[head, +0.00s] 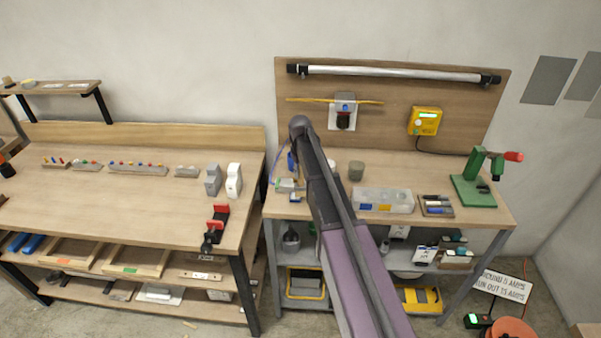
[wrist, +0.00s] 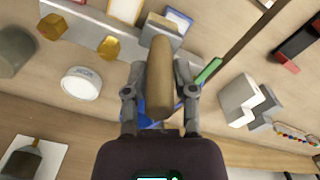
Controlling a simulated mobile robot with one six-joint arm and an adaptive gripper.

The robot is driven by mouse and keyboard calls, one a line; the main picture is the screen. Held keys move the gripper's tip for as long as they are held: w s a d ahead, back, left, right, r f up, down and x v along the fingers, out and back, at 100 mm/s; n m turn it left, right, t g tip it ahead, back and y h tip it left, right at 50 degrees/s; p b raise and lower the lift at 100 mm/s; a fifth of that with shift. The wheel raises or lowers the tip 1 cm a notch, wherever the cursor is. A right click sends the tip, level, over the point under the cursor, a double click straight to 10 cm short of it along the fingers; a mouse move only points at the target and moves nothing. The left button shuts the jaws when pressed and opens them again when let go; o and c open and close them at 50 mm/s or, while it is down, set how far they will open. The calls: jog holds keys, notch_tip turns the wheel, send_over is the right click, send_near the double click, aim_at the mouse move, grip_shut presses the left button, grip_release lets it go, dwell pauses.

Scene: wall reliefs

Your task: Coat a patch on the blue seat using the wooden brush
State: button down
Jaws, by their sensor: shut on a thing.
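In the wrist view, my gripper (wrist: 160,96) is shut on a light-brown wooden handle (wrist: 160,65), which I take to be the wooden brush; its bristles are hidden. A blue surface (wrist: 147,121) shows behind the handle and between the fingers, mostly covered; it may be the blue seat. Whether the brush touches it, I cannot tell. In the head view, a blue piece (head: 292,162) stands just left of my arm at the back of the right bench. My gripper and the brush are hidden behind the arm there.
A white round tin (wrist: 82,83) lies near my gripper. White and grey blocks (head: 234,180) stand on the left bench.

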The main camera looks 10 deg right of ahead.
jog(key=shift+r+p, duration=2.45)
jog(key=shift+r, duration=0.3)
jog(key=shift+r, duration=0.1)
jog(key=shift+r+p, duration=1.45)
jog(key=shift+p, duration=0.1)
jog(key=shift+f, duration=0.15)
